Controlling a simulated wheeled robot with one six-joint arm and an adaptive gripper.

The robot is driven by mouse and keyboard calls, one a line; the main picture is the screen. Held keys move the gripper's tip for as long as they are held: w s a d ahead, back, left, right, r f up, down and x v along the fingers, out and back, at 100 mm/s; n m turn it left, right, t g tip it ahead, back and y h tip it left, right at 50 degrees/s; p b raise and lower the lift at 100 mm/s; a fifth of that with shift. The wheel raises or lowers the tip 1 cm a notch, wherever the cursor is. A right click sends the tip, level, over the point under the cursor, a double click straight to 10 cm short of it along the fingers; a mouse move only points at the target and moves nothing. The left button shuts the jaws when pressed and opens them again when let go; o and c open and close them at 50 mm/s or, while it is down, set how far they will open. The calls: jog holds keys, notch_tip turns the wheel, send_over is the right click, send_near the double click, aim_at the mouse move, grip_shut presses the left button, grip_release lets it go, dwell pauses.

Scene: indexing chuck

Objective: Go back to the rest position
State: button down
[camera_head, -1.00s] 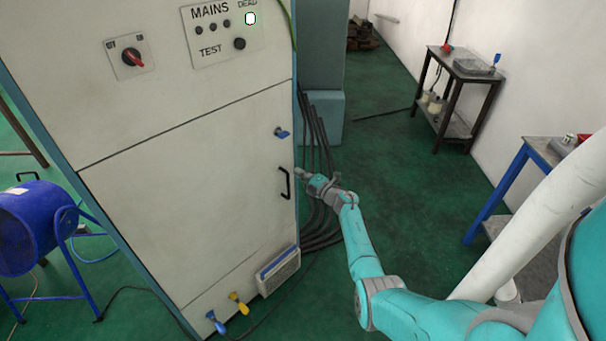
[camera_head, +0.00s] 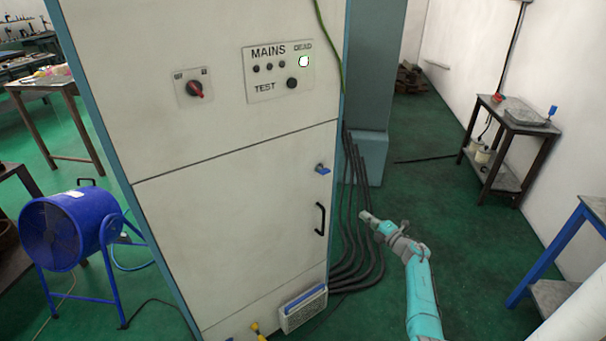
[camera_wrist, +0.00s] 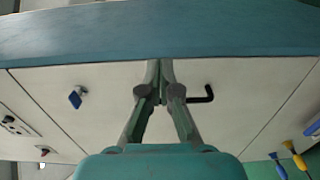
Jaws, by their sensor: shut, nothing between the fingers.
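My gripper (camera_head: 369,218) is shut and empty. In the head view it stands to the right of the cabinet's black door handle (camera_head: 320,219), apart from it, in front of the black cables. In the wrist view the closed fingers (camera_wrist: 160,80) point at the edge of the cabinet (camera_wrist: 240,105), and the black handle (camera_wrist: 202,94) shows just right of them. The cabinet door (camera_head: 235,235) looks closed. A blue key-like knob (camera_head: 322,169) sits above the handle.
A blue drum fan (camera_head: 70,228) stands left of the cabinet. Black cables (camera_head: 362,265) run down behind my gripper. A dark side table (camera_head: 510,125) and a blue-legged bench (camera_head: 560,255) stand at the right.

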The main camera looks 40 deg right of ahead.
jog(key=s+a+f+m+t, duration=0.1)
jog(key=s+a+f+m, duration=0.15)
jog(key=a, duration=1.15)
jog(key=s+a+f+m, duration=0.1)
jog(key=a+f+m, duration=0.25)
jog(key=a, duration=1.05)
jog(key=s+a+r+m, duration=0.2)
jog(key=s+a+m, duration=0.2)
jog(key=s+a, duration=1.1)
jog(key=s+a+r+m+g+y, duration=0.1)
jog(key=s+a+r+m, duration=0.1)
jog(key=s+a+r, duration=0.2)
jog(key=s+a+r+m+g+y, duration=0.1)
jog(key=s+a+r+m, duration=0.1)
jog(key=s+a+r, duration=0.2)
jog(key=s+a+r+m+g, duration=0.2)
jog(key=s+a+r, duration=0.3)
jog(key=s, duration=0.8)
notch_tip(320, 180, up, 3)
jog(key=shift+s+r+y, duration=0.15)
jog(key=shift+y, duration=0.25)
jog(key=shift+a, duration=0.1)
